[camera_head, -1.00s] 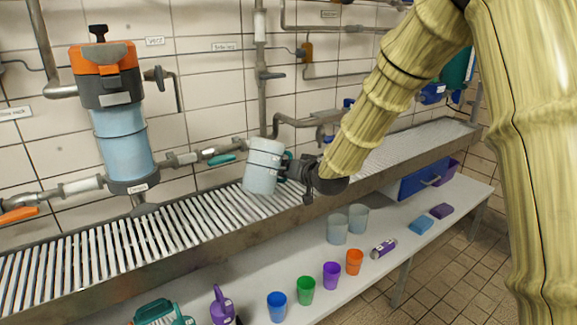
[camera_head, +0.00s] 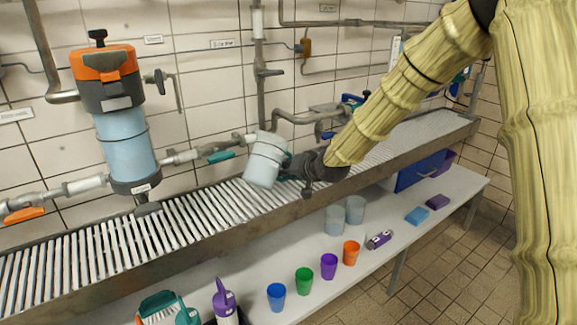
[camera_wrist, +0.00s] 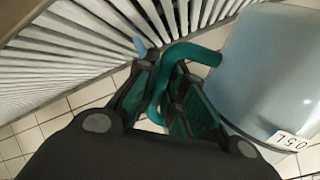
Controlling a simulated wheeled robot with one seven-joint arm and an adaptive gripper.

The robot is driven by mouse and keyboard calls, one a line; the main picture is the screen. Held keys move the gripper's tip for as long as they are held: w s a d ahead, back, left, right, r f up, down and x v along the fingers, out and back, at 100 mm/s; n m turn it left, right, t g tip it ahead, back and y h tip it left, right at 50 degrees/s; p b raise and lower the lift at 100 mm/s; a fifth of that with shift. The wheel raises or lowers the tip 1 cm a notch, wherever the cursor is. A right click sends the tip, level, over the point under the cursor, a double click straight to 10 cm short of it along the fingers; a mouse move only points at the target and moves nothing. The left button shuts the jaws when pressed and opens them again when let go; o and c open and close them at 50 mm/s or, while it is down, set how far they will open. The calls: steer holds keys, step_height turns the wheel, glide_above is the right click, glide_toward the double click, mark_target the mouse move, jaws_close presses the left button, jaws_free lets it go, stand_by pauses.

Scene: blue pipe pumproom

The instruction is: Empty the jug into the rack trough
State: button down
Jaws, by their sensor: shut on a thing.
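The jug (camera_head: 264,160) is a pale blue-grey cylinder with a teal handle. My gripper (camera_head: 287,166) is at its right side, shut on the handle. The jug is held above the slatted rack trough (camera_head: 185,213), slightly tilted in the head view. In the wrist view the jug (camera_wrist: 275,75) fills the right side, with a label near its lower edge, and the teal handle (camera_wrist: 180,62) runs between the gripper's fingers (camera_wrist: 170,95). The slats (camera_wrist: 90,40) show at upper left. The jug's inside is hidden, and I see no liquid stream.
A blue filter housing (camera_head: 125,140) with an orange cap and pipes with valves stand along the tiled wall to the left. Below, a shelf (camera_head: 235,275) holds coloured cups (camera_head: 304,281), clear cups (camera_head: 345,215), a spray bottle (camera_head: 225,302) and a brush (camera_head: 165,308).

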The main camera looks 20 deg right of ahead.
mark_target(285, 181)
steer(key=shift+s+a+f+m+g+y+p, duration=0.25)
steer(key=shift+s+f+m+g+p, duration=0.1)
steer(key=shift+f+g+p, duration=0.2)
steer(key=shift+s+a+f+m+g+y+p, duration=0.25)
steer(key=shift+f+m+g+p, duration=0.1)
steer(key=shift+f+g+p, duration=0.15)
steer(key=shift+s+f+p, duration=0.1)
steer(key=shift+p, duration=0.5)
steer(key=shift+s+a+f+m+g+y+p, duration=0.1)
steer(key=shift+f+m+g+y+p, duration=0.1)
steer(key=shift+m+g+y+p, duration=0.25)
steer(key=shift+s+a+f+g+p, duration=0.25)
steer(key=shift+f+g+p, duration=0.15)
steer(key=shift+f+p, duration=0.35)
steer(key=shift+s+a+f+m+g+y, duration=0.1)
steer(key=shift+s+f+m+g+y, duration=0.15)
steer(key=shift+f+m+y, duration=0.2)
steer(key=shift+s+a+f+m+g+y, duration=0.1)
steer(key=shift+s+f+m+g+y, duration=0.1)
steer(key=shift+f+m+g, duration=0.25)
steer(key=shift+s+a+r+m+g+y, duration=0.1)
steer(key=shift+s+a+m+g+y, duration=0.2)
steer(key=shift+g+y, duration=0.3)
steer(key=shift+d, duration=0.1)
